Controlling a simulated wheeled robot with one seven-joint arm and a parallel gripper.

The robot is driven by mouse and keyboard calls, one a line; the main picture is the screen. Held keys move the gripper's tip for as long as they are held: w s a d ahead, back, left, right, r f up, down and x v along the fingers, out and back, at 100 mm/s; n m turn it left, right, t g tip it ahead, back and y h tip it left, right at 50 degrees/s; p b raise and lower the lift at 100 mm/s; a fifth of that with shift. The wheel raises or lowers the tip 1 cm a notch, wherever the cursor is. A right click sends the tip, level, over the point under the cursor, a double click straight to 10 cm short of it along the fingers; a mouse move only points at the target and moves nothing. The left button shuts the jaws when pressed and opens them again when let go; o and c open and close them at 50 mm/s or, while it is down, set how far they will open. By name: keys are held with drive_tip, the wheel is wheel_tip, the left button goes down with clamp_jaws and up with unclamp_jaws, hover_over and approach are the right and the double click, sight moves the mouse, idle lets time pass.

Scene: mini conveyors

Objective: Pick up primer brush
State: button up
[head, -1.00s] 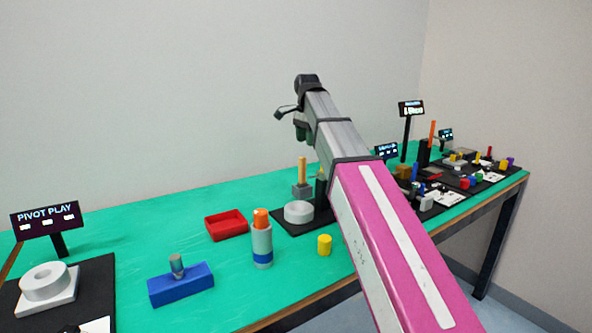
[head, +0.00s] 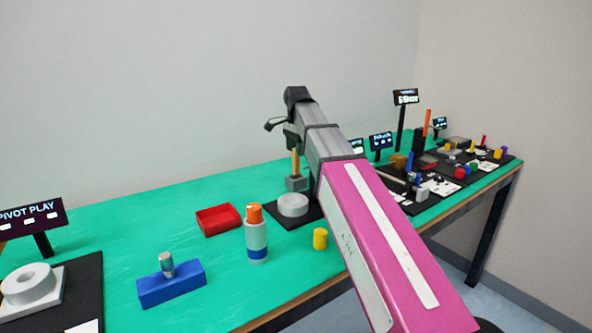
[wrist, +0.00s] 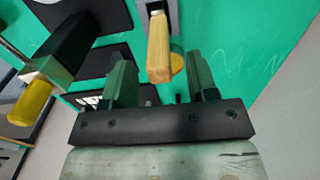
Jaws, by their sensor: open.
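The primer brush seems to be the upright wooden handle (head: 296,160) rising from a small grey block (head: 297,183), just below the end of my arm. In the wrist view the wooden handle (wrist: 158,48) points toward the camera, between and slightly beyond my fingers. My gripper (wrist: 161,80) is open, with one finger on each side of the handle's line and nothing clasped. In the head view my gripper (head: 291,137) is small and partly hidden behind my wrist. The brush's lower end is hidden.
Nearby on the green table (head: 110,221) are a white round piece (head: 293,204), a red tray (head: 218,220), an orange-capped bottle (head: 256,238), a yellow cylinder (head: 320,239) and a blue block (head: 171,285). A yellow-ended dark piece (wrist: 35,100) is left in the wrist view.

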sight(296, 174)
drive_tip(key=shift+a+f, duration=0.1)
drive_tip(key=shift+f, duration=1.45)
clamp_jaws()
drive_tip(key=shift+r, duration=0.1)
